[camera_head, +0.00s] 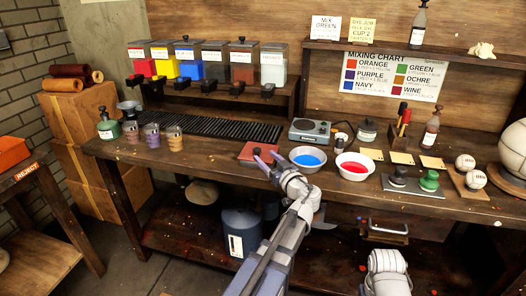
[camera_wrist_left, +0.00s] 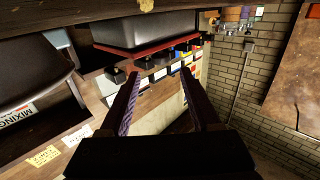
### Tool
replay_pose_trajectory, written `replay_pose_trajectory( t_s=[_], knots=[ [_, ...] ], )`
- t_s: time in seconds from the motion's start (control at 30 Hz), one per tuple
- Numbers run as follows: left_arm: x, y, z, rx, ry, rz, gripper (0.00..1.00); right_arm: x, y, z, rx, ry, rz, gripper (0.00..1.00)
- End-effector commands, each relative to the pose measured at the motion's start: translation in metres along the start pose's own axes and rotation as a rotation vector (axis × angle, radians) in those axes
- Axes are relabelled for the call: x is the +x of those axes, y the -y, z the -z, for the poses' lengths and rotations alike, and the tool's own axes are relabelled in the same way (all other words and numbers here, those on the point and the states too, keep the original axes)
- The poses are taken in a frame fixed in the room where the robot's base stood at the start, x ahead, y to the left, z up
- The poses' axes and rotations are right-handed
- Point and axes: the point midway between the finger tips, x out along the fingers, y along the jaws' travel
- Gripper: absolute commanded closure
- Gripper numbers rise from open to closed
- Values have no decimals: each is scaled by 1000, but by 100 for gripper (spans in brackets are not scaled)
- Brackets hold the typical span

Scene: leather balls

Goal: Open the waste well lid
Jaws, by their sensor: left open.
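The waste well lid looks to be the flat red-brown panel (camera_head: 258,153) on the bench, left of the blue bowl. It looks closed. My left gripper (camera_head: 268,161) is open at the lid's front right side, its fingers partly covering it in the head view. I cannot tell whether they touch it. In the left wrist view, tilted nearly upside down, the open, empty fingers (camera_wrist_left: 160,74) point toward a red-edged panel (camera_wrist_left: 152,47) beside a grey box-like body, likely the same lid. My right gripper is out of view; only part of that arm shows at the bottom right.
The blue bowl (camera_head: 308,159) and the red bowl (camera_head: 354,166) stand close right of my left gripper. A scale (camera_head: 311,131) is behind. Several cups stand left, along with a black slatted rack (camera_head: 220,127). A blue bin (camera_head: 242,230) is under the bench.

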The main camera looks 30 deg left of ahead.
Motion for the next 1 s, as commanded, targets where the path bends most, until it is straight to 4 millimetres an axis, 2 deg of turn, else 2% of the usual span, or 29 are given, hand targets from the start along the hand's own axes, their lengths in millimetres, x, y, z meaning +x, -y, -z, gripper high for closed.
replay_pose_trajectory(
  t_s=[0.2, 0.4, 0.6, 0.83, 1.0],
  knots=[
    [37, -1, -1, 1, 0, 5, 37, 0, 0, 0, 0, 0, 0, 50],
    [60, -1, -1, 2, 0, 4, 37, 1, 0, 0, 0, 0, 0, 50],
    [69, 0, -1, 2, -1, 3, 37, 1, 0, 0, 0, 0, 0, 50],
    [69, 0, -1, 2, 0, 3, 37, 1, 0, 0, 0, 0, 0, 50],
    [69, 0, -1, 2, 0, 3, 55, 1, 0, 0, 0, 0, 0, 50]
  ],
)
